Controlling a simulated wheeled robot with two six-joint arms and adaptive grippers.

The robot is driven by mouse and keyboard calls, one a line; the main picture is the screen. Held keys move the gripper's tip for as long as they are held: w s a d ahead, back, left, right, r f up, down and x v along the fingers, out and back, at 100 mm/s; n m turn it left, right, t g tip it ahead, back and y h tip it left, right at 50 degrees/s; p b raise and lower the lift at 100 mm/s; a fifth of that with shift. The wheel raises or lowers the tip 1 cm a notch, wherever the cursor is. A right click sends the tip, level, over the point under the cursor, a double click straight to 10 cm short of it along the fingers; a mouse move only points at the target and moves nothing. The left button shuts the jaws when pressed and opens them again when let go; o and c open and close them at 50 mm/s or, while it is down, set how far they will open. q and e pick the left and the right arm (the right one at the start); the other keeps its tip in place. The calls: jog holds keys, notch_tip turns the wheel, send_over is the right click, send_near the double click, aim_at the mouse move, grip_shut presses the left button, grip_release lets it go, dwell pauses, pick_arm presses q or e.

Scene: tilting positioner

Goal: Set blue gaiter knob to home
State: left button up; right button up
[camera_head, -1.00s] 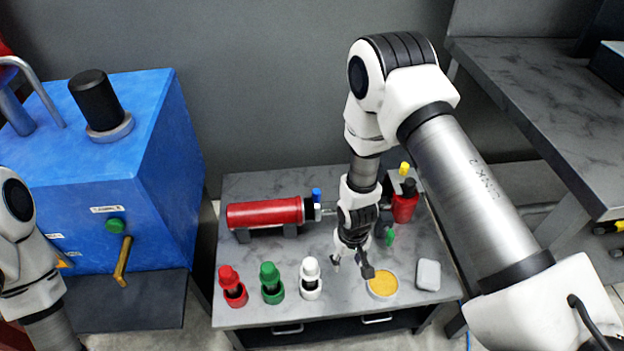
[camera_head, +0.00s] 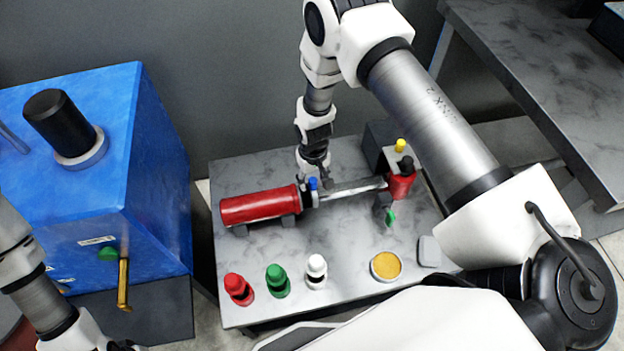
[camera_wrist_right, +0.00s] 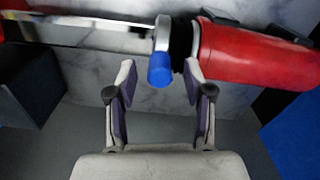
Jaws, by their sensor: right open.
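The blue knob (camera_head: 313,183) stands at the right end of the red cylinder (camera_head: 260,206), next to a black collar, on the grey table (camera_head: 345,294). In the right wrist view the blue knob (camera_wrist_right: 160,70) sits on a pale ring, ahead of and between the two fingertips. My right gripper (camera_head: 318,172) is at the knob, fingers spread, with nothing held. The wrist view also shows the open right gripper (camera_wrist_right: 158,82). My left arm shows at the lower left, but its gripper fingers cannot be made out.
Red (camera_head: 238,288), green (camera_head: 277,280) and white (camera_head: 316,271) capped knobs line the table's front. A yellow-filled round dish (camera_head: 386,266) and a grey block (camera_head: 429,251) lie right. A silver rod runs to a red fitting (camera_head: 401,184). A blue cabinet (camera_head: 150,170) stands left.

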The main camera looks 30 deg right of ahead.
jog(key=shift+w+f, duration=0.1)
jog(key=shift+f, duration=0.8)
jog(key=shift+r, duration=0.15)
grip_shut()
jog(key=shift+d, duration=0.1)
jog(key=shift+d, duration=0.25)
jog(key=s+d+p, duration=0.1)
jog(key=d, duration=0.4)
jog(key=s+d+p, duration=0.1)
jog(key=d, duration=0.4)
jog(key=s+d+p, duration=0.1)
jog(key=s+d, duration=0.1)
jog(key=d, duration=0.3)
jog(key=shift+s+d, duration=0.1)
